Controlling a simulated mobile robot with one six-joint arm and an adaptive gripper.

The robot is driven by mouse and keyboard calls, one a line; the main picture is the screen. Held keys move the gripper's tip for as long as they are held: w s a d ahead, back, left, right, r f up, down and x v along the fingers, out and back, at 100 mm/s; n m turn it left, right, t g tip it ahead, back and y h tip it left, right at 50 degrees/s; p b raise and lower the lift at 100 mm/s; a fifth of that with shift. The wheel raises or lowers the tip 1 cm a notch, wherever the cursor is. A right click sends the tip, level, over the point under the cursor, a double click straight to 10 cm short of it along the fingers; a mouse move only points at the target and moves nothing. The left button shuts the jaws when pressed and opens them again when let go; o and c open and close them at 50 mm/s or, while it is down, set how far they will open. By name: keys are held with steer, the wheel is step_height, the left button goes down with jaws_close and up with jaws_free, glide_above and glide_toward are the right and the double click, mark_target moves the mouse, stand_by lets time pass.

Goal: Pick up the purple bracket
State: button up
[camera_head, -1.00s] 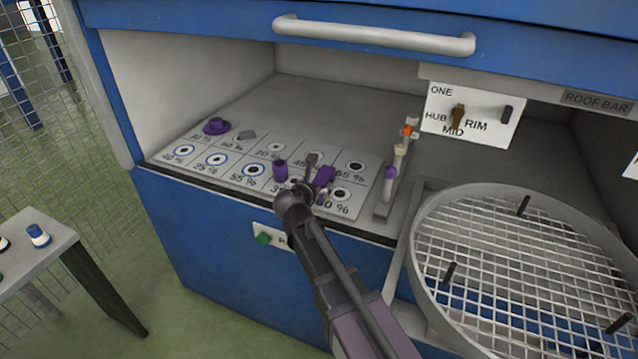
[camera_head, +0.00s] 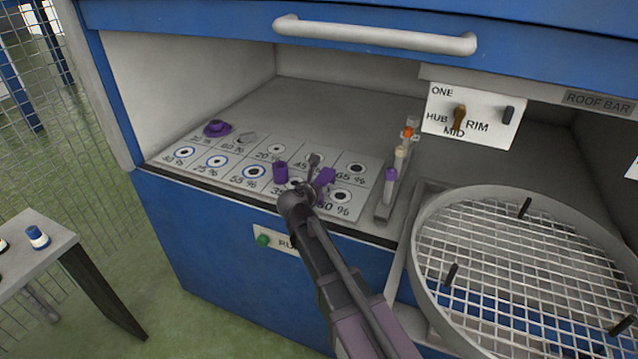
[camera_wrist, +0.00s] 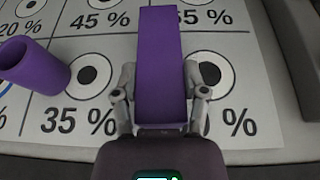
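The purple bracket (camera_head: 326,177) is at the front right of the marked board. In the wrist view the bracket (camera_wrist: 160,60) is a long flat purple bar pointing away from me, between the two fingers of my gripper (camera_wrist: 161,85). The fingers lie close against both its sides, and my gripper looks shut on it. In the head view my gripper (camera_head: 314,178) reaches down at the bracket, and my wrist hides part of it. I cannot tell whether the bracket is clear of the board.
A purple hat-shaped part (camera_head: 217,128) sits at the board's back left. A rack (camera_head: 386,200) with small parts stands right, beside the round mesh turntable (camera_head: 520,262).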

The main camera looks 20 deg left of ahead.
mark_target(320, 173)
jaws_close()
steer(key=shift+r, duration=0.15)
step_height(320, 173, up, 4)
steer(key=p, duration=0.4)
steer(key=s+d+p, duration=0.1)
steer(key=s+d, duration=0.2)
steer(key=s, duration=1.2)
steer(key=shift+s+r, duration=0.3)
steer(key=shift+s, duration=0.05)
